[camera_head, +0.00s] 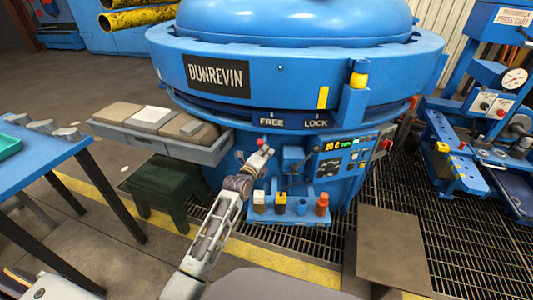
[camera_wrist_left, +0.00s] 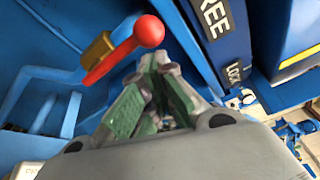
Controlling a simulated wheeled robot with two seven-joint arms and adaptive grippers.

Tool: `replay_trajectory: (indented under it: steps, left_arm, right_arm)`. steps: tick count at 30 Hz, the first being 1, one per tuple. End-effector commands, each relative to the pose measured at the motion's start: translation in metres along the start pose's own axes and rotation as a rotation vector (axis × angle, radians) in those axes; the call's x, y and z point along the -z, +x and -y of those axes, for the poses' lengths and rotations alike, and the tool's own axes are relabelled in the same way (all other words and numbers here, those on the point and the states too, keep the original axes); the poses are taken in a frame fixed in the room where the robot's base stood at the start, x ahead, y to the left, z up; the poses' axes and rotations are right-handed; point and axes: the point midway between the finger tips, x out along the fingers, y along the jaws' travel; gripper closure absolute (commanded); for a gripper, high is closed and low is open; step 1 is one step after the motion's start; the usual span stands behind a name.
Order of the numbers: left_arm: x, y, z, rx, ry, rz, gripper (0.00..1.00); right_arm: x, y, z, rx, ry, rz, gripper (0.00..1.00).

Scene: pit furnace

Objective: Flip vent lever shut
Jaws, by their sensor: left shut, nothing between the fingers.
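A red lever (camera_wrist_left: 110,60) with a round red ball knob (camera_wrist_left: 148,31) shows in the left wrist view, next to a brass-coloured block on a blue bracket. In the head view the red knob (camera_head: 261,141) shows small, below the FREE end of the FREE/LOCK plate (camera_head: 293,122) on the blue furnace. My left gripper (camera_head: 265,149) is right by the knob in the head view. In the left wrist view its fingertips (camera_wrist_left: 161,64) are together just below and right of the knob, with nothing between them. I cannot tell whether they touch it. My right gripper is out of view.
The blue furnace ring (camera_head: 350,85) stands above the lever. A control panel (camera_head: 345,150) and a small blue shelf (camera_head: 290,215) with several coloured pegs are to the right. A dark green stool (camera_head: 170,185) and a grey tray shelf (camera_head: 215,152) lie left of my arm.

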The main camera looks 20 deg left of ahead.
Motion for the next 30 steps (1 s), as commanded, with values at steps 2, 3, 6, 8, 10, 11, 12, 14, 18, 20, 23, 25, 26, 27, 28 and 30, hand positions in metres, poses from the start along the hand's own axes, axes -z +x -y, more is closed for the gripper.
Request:
replay_trajectory:
  steps: [2,3,6,8,10,11,12,14,18,20,23,25,26,27,28,30]
  left_arm:
    - [-0.001,0.000,0.000,0.001,-0.005,0.000,1.00]
    - [-0.001,0.000,0.000,0.002,-0.008,0.000,1.00]
    - [-0.003,-0.001,0.000,0.005,-0.021,0.000,1.00]
    - [-0.003,-0.001,0.000,0.008,-0.030,0.000,1.00]
    - [-0.004,-0.001,0.000,0.010,-0.037,-0.001,1.00]
    - [-0.004,-0.001,0.000,0.010,-0.039,-0.001,1.00]
    - [-0.004,-0.001,0.000,0.011,-0.042,-0.001,1.00]
    - [-0.004,-0.001,0.000,0.012,-0.048,-0.001,1.00]
    - [-0.006,-0.002,0.000,0.015,-0.059,-0.001,1.00]
    - [-0.006,-0.002,-0.001,0.016,-0.065,-0.001,1.00]
    - [-0.008,-0.002,-0.001,0.018,-0.074,-0.001,1.00]
    - [-0.009,-0.002,-0.001,0.021,-0.081,0.000,1.00]
    - [-0.009,-0.002,-0.001,0.022,-0.085,0.000,1.00]
    - [-0.009,-0.002,-0.001,0.023,-0.090,0.000,1.00]
    - [-0.010,-0.002,-0.001,0.024,-0.093,0.000,1.00]
    - [-0.011,-0.003,-0.001,0.026,-0.104,0.000,1.00]
  right_arm:
    - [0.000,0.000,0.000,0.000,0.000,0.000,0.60]
    - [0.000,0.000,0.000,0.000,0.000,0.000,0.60]
    - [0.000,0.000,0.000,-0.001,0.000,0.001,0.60]
    - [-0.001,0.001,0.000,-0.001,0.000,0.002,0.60]
    - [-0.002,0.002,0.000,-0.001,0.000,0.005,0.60]
    - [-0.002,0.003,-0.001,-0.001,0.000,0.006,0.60]
    - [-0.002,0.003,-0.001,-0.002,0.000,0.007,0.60]
    - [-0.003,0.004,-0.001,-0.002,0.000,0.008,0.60]
    - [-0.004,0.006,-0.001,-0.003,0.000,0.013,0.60]
    - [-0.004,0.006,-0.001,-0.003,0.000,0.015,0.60]
    - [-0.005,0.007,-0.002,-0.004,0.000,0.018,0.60]
    - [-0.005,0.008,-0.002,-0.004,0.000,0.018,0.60]
    - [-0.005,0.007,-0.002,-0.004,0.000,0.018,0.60]
    - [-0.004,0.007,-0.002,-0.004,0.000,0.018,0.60]
    - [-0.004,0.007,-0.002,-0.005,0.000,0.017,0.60]
    - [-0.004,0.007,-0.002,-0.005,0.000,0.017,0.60]
